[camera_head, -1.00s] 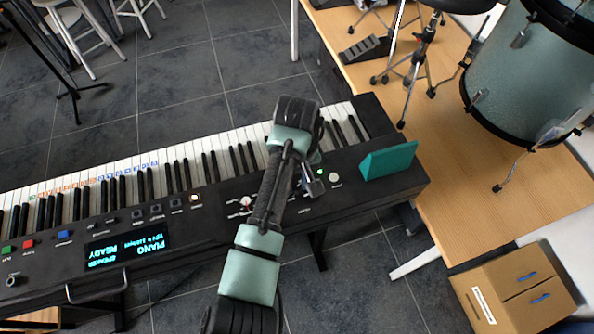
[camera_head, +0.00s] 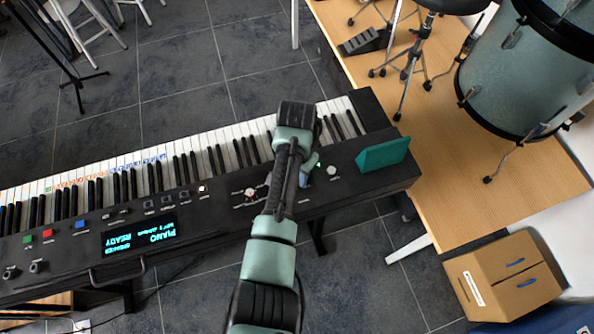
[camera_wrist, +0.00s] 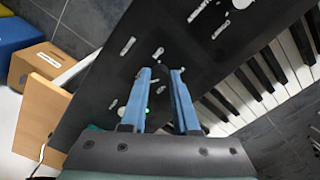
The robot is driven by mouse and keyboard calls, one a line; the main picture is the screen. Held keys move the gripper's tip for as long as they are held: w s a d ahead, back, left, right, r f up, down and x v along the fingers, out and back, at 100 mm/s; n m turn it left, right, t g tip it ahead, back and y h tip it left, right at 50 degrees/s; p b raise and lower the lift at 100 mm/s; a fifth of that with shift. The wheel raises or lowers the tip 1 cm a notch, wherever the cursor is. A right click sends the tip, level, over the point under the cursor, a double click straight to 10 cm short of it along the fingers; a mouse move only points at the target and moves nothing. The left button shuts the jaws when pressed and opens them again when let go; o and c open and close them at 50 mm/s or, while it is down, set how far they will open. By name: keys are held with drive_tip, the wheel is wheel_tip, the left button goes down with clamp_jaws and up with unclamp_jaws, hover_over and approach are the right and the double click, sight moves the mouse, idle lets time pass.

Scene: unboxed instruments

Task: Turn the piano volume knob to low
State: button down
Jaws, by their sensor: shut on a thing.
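The black piano (camera_head: 215,215) stands below my arm, its control panel facing me. My gripper (camera_head: 306,172) is down at the right part of the panel, partly hidden by my wrist. In the wrist view its two blue fingers (camera_wrist: 161,72) point at the panel, one on each side of a dark knob-like part, and are shut on it. I take this as the volume knob; its pointer and label are not readable. A small green light (camera_head: 318,165) glows beside the fingers. A pale round knob (camera_head: 332,171) is just right of the gripper.
A teal block (camera_head: 383,154) stands on the piano's right end. A lit screen (camera_head: 139,234) and coloured buttons are on the left. The keys (camera_head: 235,146) lie behind the panel. A drum (camera_head: 525,70) stands on a wooden platform, and a cardboard box (camera_head: 505,278) is at right.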

drive_tip(key=shift+w+r+m, duration=0.1)
drive_tip(key=shift+m, duration=1.1)
drive_tip(key=shift+p, duration=0.3)
drive_tip(key=c, duration=0.7)
unclamp_jaws()
drive_tip(key=shift+o, duration=0.2)
wheel_tip(320, 180, up, 13)
drive_tip(key=shift+b, duration=0.3)
